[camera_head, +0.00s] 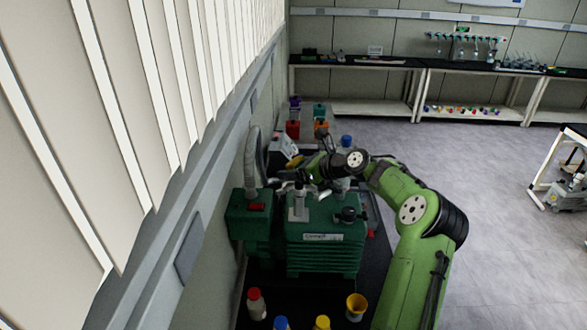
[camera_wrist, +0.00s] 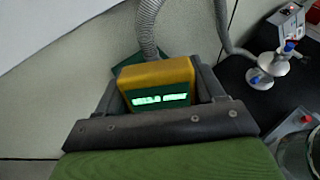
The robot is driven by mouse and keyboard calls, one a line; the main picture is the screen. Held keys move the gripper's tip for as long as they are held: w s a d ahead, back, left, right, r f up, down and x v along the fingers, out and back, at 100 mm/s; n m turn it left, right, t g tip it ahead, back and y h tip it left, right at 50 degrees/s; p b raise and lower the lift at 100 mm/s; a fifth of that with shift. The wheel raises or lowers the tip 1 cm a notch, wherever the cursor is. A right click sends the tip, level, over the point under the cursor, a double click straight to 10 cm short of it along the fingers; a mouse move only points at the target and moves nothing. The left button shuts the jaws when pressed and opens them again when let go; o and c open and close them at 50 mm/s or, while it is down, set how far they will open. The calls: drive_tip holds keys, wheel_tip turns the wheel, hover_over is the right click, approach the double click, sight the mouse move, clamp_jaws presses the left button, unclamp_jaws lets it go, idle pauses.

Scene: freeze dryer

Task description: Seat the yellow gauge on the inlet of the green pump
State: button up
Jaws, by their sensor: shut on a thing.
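The green pump (camera_head: 325,240) stands on the dark bench, with silver fittings (camera_head: 299,203) on its top. I cannot tell which fitting is the inlet. My gripper (camera_head: 298,181) is over the top of the pump, small and partly hidden by my arm. In the wrist view my gripper (camera_wrist: 160,76) is shut on the yellow gauge (camera_wrist: 155,72), one finger on each side. The gauge has a lit green display facing the camera. A green edge shows behind it. I cannot make out the gauge for certain in the head view, nor whether it touches the pump.
A grey corrugated hose (camera_head: 252,158) rises at the wall left of the pump; it also passes behind the gauge (camera_wrist: 149,25). A white instrument (camera_head: 284,146) and small coloured containers (camera_head: 293,129) are behind.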

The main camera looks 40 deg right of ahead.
drive_tip(key=o, duration=1.2)
drive_tip(key=shift+o, duration=0.2)
drive_tip(key=shift+r, duration=3)
